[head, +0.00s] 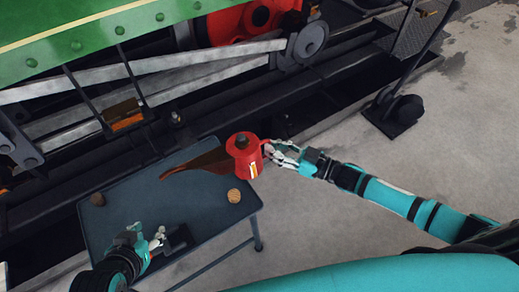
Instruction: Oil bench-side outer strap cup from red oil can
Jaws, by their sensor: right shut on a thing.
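The red oil can (240,152) is in my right gripper (275,153), which is shut on it from the right. The can is held above the far right part of the bench, and its long dark-red spout points left toward the locomotive side. My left gripper (158,238) is low over the near part of the bench, beside a dark piece; its finger opening is too small to tell. A brass-coloured block (122,112) sits on the dark strap frame at the left. I cannot tell which fitting is the outer strap cup.
The blue-grey bench (135,210) carries a round tan stopper-like piece (234,195) and a darker one (97,199). A dark lever stand (398,110) is at right; the floor (455,120) there is open.

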